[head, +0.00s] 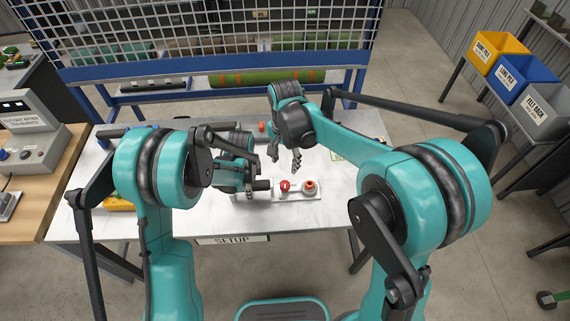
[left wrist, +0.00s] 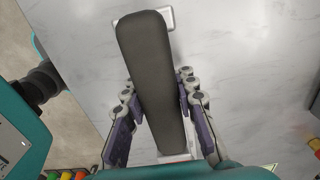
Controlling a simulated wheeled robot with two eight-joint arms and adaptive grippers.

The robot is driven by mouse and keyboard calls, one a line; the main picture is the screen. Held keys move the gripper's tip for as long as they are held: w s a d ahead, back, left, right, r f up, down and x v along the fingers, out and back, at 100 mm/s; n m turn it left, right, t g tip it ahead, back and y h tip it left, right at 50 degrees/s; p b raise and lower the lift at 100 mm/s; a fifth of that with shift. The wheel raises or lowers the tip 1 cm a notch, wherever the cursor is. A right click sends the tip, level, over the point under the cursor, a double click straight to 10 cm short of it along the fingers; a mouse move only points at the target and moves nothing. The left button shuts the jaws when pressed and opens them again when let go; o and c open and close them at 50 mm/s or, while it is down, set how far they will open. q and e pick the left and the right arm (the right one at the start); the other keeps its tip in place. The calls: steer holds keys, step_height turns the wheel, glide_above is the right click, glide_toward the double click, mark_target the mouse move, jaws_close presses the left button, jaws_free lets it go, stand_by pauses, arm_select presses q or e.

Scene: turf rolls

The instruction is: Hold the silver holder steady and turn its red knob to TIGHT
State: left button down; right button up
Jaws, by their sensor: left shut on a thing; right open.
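The silver holder (head: 298,195) lies on the white table, a pale base with a dark grey bar at its left end. A red knob (head: 285,186) stands up on it; its setting is too small to read. My left gripper (head: 259,186) is shut on the dark bar, low over the table. In the left wrist view my left gripper's (left wrist: 156,90) fingers lie on both sides of the dark grey bar (left wrist: 155,60), with pale base plate at both ends. My right gripper (head: 288,160) is open and empty, pointing down above and behind the red knob, apart from it.
A round red-orange piece (head: 310,186) is at the holder's right end. A small red object (head: 262,127) stands at the back of the table (head: 335,202). A yellow object (head: 118,204) is at the left. The table right of the holder looks clear.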

arm_select(q)
steer(key=c, duration=1.1)
jaws_free()
